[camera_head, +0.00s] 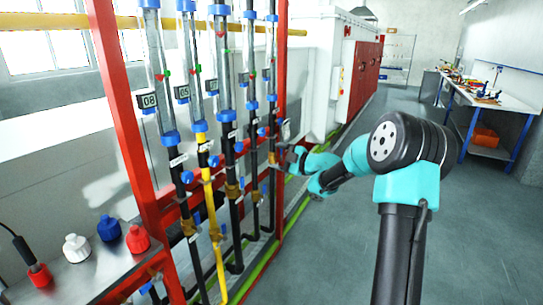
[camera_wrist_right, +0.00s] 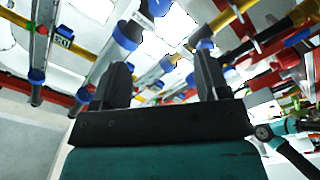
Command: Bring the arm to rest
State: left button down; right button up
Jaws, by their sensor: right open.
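My right arm reaches in from the lower right of the head view, bends at a large black joint (camera_head: 405,145) and stretches left through teal links (camera_head: 345,165). Its gripper (camera_head: 284,152) is at the far right end of the row of upright pipes, small and partly lost against them. In the right wrist view my right gripper (camera_wrist_right: 162,78) shows two black fingers standing wide apart, with nothing held between them. Pipes with blue collars lie beyond the fingers; I cannot tell whether any finger touches one. My left gripper is not in view.
Several upright pipes (camera_head: 228,115) stand in a red frame (camera_head: 122,110) close to the gripper. A metal shelf (camera_head: 85,268) at lower left holds white, blue and red caps. A workbench (camera_head: 490,95) stands at back right. The grey floor (camera_head: 480,225) at right is clear.

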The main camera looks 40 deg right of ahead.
dwell(0.4)
jog(key=s+a+f+m+g+h, duration=0.15)
jog(key=a+f+m, duration=0.35)
jog(key=f, duration=0.6)
jog(key=a+f+m+g+h, duration=0.1)
jog(key=a+f+m+g, duration=0.2)
jog(key=a+f, duration=0.55)
jog(key=s+a+f+m+g+h, duration=0.15)
jog(key=a+f+m, duration=0.25)
jog(key=f, duration=0.8)
jog(key=s+a+f+m+g, duration=0.1)
jog(key=s+a+f+g, duration=0.2)
jog(key=s+a+f, duration=0.2)
jog(key=s+a+f+m+g, duration=0.2)
jog(key=s+a+f, duration=0.3)
jog(key=s, duration=0.6)
jog(key=s+a+f+m+g+y, duration=0.1)
jog(key=s+a+f+g, duration=0.3)
jog(key=s, duration=0.4)
jog(key=shift+a+f+m+g, duration=0.4)
jog(key=shift+a+f, duration=0.15)
jog(key=shift+f, duration=0.05)
jog(key=shift+c, duration=0.2)
dwell(1.2)
